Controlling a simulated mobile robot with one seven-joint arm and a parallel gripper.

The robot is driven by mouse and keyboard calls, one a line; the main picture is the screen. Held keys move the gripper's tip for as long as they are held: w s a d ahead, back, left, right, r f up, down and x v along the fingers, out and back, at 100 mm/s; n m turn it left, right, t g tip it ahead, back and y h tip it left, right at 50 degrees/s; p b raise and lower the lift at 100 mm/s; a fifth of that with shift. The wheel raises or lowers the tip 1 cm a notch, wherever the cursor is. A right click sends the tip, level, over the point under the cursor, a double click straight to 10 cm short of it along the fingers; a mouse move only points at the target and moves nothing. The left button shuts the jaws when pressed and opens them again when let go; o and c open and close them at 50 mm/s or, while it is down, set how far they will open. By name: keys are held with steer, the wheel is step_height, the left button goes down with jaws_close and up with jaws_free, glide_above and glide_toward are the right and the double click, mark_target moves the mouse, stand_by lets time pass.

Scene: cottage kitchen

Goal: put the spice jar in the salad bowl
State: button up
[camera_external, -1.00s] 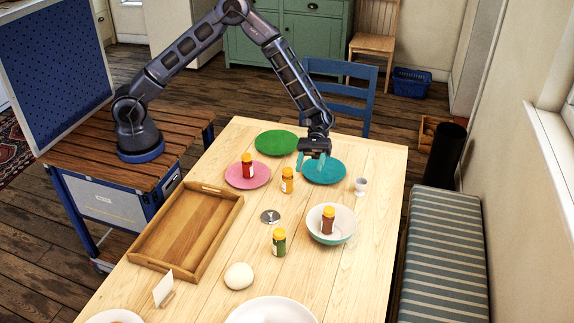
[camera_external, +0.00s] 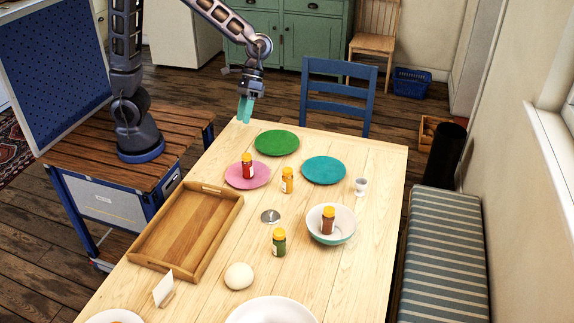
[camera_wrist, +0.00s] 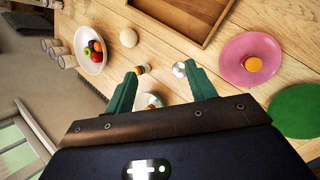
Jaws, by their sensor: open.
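The salad bowl (camera_external: 345,237), white inside and pale teal outside, stands on the right of the table. A spice jar (camera_external: 328,222) with brown-red contents and an orange-yellow lid stands upright inside it. In the wrist view the bowl (camera_wrist: 140,99) shows partly between the fingers, with an orange lid in it. Similar jars stand elsewhere: a red one (camera_external: 247,168) on the pink plate, a yellow-orange one (camera_external: 287,181) beside that plate, and a green one (camera_external: 279,244) nearer the front. My gripper (camera_external: 245,112) is open and empty, raised near the table's far left corner, apart from every jar.
A wooden tray (camera_external: 143,256) lies at left. Pink (camera_external: 233,181), green (camera_external: 276,143) and teal (camera_external: 324,170) plates are at the back. An egg cup (camera_external: 361,187), a metal disc (camera_external: 270,216), a pale ball (camera_external: 239,276) and a card (camera_external: 163,288) also stand on the table.

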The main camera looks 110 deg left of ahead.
steer(key=s+a+r+m+t+y, duration=0.1)
steer(key=s+a+r+m+y, duration=0.1)
steer(key=s, duration=0.7)
steer(key=s+a+r+m+t+y, duration=0.2)
steer(key=s+r+m, duration=0.1)
steer(key=s, duration=0.6)
steer(key=s+a+r+m+t+y, duration=0.2)
steer(key=s+r, duration=0.1)
steer(key=s, duration=0.6)
steer(key=shift+s+a+r, duration=0.2)
steer(key=shift+a+r, duration=0.1)
